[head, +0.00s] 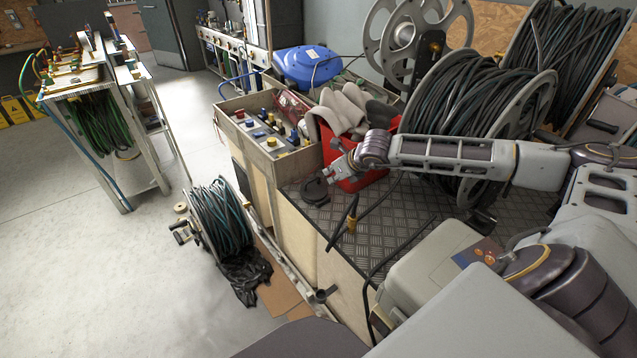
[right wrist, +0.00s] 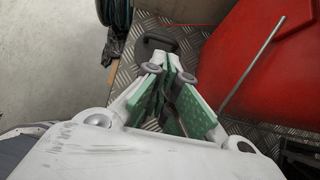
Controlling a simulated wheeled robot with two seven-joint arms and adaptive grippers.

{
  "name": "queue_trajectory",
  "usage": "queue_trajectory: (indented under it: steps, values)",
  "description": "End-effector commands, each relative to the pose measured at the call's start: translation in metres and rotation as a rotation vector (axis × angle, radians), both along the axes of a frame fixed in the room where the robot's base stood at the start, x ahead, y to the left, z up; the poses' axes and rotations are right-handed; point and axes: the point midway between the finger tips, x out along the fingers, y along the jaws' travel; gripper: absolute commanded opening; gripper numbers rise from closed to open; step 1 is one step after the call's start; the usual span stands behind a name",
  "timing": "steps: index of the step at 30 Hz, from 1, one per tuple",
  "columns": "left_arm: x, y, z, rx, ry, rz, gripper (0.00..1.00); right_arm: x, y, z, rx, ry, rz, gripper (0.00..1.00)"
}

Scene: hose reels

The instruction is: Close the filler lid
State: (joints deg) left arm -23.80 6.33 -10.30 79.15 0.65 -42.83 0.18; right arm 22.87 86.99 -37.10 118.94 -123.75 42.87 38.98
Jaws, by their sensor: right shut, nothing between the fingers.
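My right gripper (head: 330,174) reaches in from the right over the metal deck, its fingertips close to a small dark round fitting (head: 315,190) that looks like the filler and its lid. In the right wrist view the gripper's green-padded fingers (right wrist: 173,62) are shut with nothing between them. A dark curved rim (right wrist: 150,40) lies just beyond the fingertips, partly hidden by them. I cannot tell whether the lid is up or down, or whether the fingers touch it. My left gripper is not in view.
A red container (head: 350,183) stands right beside the gripper, with gloves (head: 340,108) above it. A thin metal rod (right wrist: 250,65) slants near the fingers. Large cable reels (head: 480,95) stand behind the arm. Black hoses (head: 347,222) lie on the checker-plate deck (head: 410,205).

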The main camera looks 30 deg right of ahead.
Motion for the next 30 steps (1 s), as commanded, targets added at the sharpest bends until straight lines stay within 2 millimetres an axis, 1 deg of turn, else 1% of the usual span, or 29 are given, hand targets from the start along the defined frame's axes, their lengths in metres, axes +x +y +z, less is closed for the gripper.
queue_trajectory:
  steps: [20, 30]
  values:
    - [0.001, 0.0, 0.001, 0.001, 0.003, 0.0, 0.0, 0.031, 0.004, -0.034, 0.002, -0.001, -0.001, 0.0]
    - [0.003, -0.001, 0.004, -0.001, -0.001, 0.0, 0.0, 0.048, 0.006, -0.054, 0.001, -0.001, 0.0, 0.0]
